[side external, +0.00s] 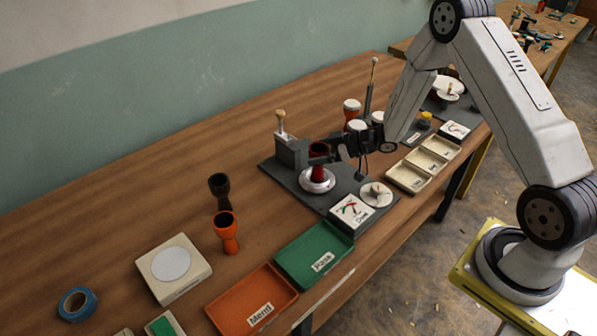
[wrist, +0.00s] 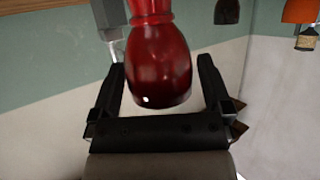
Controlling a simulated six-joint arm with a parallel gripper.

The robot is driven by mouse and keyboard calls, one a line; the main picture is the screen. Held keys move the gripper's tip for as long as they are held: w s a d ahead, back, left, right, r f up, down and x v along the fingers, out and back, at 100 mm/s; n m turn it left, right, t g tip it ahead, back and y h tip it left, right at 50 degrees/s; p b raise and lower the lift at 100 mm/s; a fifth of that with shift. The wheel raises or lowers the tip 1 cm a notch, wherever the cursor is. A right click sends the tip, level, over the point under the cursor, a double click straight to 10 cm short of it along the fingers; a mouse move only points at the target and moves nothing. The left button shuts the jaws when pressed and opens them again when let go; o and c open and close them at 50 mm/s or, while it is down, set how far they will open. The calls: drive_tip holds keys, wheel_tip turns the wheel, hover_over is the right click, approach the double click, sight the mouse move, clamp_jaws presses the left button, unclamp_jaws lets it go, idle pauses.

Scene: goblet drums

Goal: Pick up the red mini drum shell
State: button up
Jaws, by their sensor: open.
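The red mini drum shell (side external: 319,174) stands upright on a round pale seat (side external: 317,186) on the dark grey fixture plate (side external: 287,180). In the wrist view the glossy red shell (wrist: 158,62) fills the middle, between the two black fingers. My gripper (side external: 326,156) is at the shell from the right side, around its upper part in the side view. In the wrist view my gripper (wrist: 161,75) is open, with a visible gap between each finger and the shell. The fingertips are partly hidden in the side view.
A grey clamp block (side external: 290,152) with a wooden-handled lever stands just behind the shell. A green tray (side external: 314,255), an orange tray (side external: 252,300) and a cream sectioned tray (side external: 423,163) line the front.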

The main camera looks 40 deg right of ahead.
drive_tip(key=c, duration=1.2)
drive_tip(key=shift+c, duration=0.2)
drive_tip(key=shift+r, duration=0.2)
drive_tip(key=shift+r, duration=0.85)
drive_tip(key=s+a+r, duration=0.1)
drive_tip(key=s+r, duration=1)
drive_tip(key=s, duration=0.3)
drive_tip(key=shift+a, duration=0.2)
